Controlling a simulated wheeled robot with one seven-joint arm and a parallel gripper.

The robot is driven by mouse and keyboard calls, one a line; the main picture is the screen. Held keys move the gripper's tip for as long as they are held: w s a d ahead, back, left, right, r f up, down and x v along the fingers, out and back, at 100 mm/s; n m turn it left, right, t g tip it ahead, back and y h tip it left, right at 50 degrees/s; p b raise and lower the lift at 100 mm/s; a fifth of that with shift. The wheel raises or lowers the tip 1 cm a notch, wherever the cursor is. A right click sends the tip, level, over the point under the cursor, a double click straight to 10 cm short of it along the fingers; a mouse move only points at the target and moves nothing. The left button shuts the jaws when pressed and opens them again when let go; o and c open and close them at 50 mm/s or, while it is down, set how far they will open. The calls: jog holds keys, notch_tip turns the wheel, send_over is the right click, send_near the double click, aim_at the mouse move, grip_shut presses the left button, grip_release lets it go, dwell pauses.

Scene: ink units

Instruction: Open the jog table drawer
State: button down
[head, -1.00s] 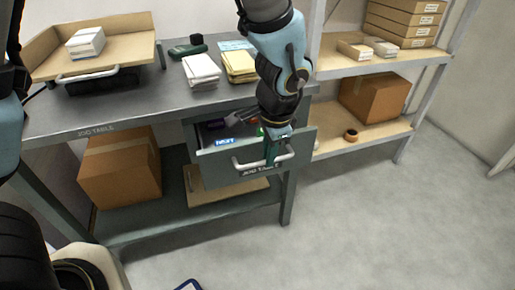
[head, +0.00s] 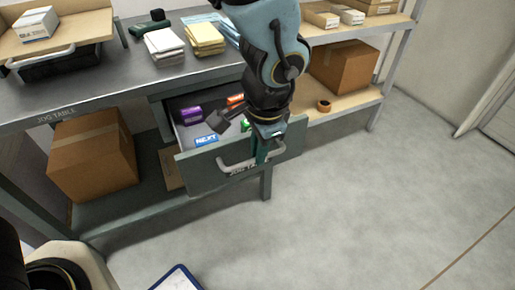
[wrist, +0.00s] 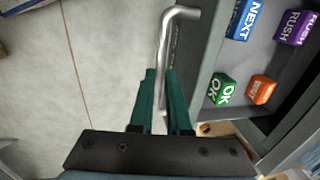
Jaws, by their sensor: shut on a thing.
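The jog table drawer (head: 200,170) stands pulled out from under the grey table top, and small coloured blocks show inside it. Its pale bar handle (head: 236,166) runs across the front panel; in the wrist view the handle (wrist: 168,50) passes between the fingers. My gripper (head: 266,150) is at the right part of the handle, with its green fingers (wrist: 160,90) shut around the bar. The arm hides part of the drawer's right side.
Inside the drawer are a blue NEXT block (wrist: 245,18), a purple RUSH block (wrist: 294,27), a green OK block (wrist: 222,90) and an orange block (wrist: 261,90). A cardboard box (head: 92,155) sits on the lower shelf. The floor (head: 370,215) in front is mostly clear.

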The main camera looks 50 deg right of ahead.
jog(key=c, duration=0.9)
grip_release()
jog(key=shift+r, duration=0.1)
jog(key=r, duration=0.3)
jog(key=s+r+p, duration=0.1)
jog(key=r, duration=0.6)
jog(key=shift+s+a+r, duration=0.2)
jog(key=shift+s+a, duration=0.15)
jog(key=shift+s, duration=0.05)
